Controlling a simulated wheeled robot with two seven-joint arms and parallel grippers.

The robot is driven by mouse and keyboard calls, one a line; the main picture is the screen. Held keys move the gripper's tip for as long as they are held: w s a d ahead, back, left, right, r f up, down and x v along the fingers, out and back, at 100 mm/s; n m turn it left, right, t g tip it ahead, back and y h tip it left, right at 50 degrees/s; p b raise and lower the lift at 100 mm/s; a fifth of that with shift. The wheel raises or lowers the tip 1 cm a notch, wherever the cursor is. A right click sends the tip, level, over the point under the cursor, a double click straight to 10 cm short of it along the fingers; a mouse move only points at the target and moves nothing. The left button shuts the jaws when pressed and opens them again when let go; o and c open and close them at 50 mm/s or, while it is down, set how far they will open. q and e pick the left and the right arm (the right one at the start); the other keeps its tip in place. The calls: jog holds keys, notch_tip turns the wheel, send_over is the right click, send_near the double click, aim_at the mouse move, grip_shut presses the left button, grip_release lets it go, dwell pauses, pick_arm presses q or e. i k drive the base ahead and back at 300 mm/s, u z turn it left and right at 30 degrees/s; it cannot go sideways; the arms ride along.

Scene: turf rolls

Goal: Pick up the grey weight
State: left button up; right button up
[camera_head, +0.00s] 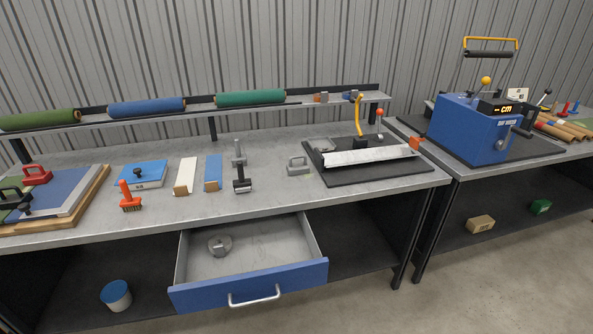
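Two grey objects could be the grey weight; I cannot tell for certain which. One is a round, squat grey piece (219,245) lying in the open drawer (300,262) under the left workbench. The other is a small grey block with a loop handle (298,165) standing on the benchtop, just left of the black cutting board (370,172). Nothing covers either one. Neither of my grippers shows in the head view.
The workbench (265,190) also holds a roller (242,179), blue and white strips, an orange brush (129,197) and a blue pad (142,174). Turf rolls lie on the rear shelf. A blue machine (462,128) stands on the right bench. The drawer juts out in front.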

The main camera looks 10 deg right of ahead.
aim_at(298, 168)
jog(key=z, duration=1.95)
jog(key=i, duration=2.95)
jog(key=u, duration=2.6)
